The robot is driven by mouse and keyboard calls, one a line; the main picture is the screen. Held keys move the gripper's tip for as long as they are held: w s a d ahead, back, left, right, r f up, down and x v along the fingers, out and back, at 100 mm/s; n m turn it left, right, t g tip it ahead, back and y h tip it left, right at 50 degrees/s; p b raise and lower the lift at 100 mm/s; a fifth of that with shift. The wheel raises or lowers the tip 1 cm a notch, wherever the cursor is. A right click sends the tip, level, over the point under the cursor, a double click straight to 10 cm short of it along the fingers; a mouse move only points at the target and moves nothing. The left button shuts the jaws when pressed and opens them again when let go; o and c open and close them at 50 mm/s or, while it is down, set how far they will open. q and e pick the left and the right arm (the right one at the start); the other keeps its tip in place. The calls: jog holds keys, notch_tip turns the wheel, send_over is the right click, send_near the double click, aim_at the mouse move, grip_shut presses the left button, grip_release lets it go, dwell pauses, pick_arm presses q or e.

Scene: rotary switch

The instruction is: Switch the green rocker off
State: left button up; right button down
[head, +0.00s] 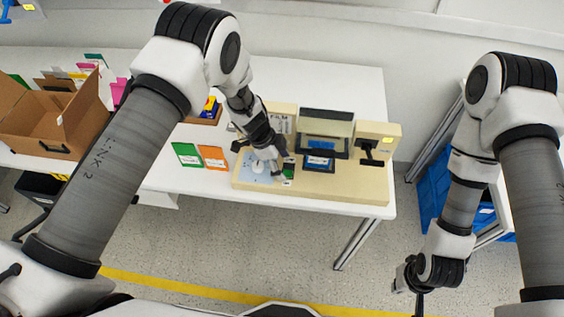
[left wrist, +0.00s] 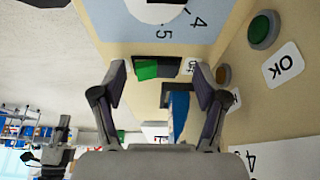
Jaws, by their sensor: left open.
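The green rocker (left wrist: 147,69) sits in a dark frame on the beige panel. In the left wrist view its left part is lit green and its right part is dark.
The beige panel (head: 350,188) also bears a dial plate (left wrist: 195,40) marked 4 and 5, a round green button (left wrist: 264,29) labelled OK, and a blue-screened unit (head: 322,150).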

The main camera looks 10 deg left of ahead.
pick_arm(q)
jog(key=shift+s+a+r, duration=0.1)
jog(key=shift+a+r, duration=0.05)
jog(key=shift+r, duration=0.2)
jog(key=v, duration=1.1)
jog(key=shift+w, duration=0.25)
jog(key=shift+w, duration=0.1)
